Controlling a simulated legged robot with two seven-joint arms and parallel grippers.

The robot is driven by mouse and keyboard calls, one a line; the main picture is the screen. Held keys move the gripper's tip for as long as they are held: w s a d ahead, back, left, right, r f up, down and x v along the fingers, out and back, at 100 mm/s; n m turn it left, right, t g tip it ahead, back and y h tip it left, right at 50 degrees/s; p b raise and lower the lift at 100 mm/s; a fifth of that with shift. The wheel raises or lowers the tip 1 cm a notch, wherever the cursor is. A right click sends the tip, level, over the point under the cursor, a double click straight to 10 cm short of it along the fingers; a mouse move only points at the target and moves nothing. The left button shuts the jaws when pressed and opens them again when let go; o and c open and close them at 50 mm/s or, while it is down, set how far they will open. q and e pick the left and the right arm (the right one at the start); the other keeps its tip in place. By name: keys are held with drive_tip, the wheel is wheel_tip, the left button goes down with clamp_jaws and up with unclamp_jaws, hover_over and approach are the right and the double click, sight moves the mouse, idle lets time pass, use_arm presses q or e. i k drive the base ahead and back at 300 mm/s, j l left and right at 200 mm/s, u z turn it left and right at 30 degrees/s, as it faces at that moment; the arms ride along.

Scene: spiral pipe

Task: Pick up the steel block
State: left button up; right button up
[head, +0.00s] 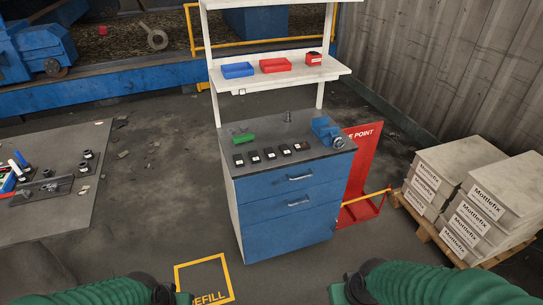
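No block that I can clearly identify as steel shows in the head view. A small grey metal piece (287,117) stands upright at the back of the workbench top (275,131); it is too small to tell whether it is the steel block. My green-sleeved arms show at the bottom edge, left and right, well short of the workbench. I see no gripper fingers on either arm.
The blue-drawered workbench (290,207) carries a blue vise (327,132), a green item (243,138) and several small black pieces. Its shelf holds blue (238,70) and red (275,65) trays. A cluttered table (50,215) stands left, stacked boxes (470,200) right.

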sight(270, 154)
drive_tip(key=i+l+u, duration=0.1)
drive_tip(key=i, duration=0.45)
drive_tip(key=i+l+u, duration=0.1)
drive_tip(key=i, duration=0.4)
drive_tip(key=i+l+u, duration=0.15)
drive_tip(key=i, duration=0.35)
drive_tip(key=i+l+u, duration=0.1)
drive_tip(key=i+l, duration=0.2)
drive_tip(key=i, duration=0.25)
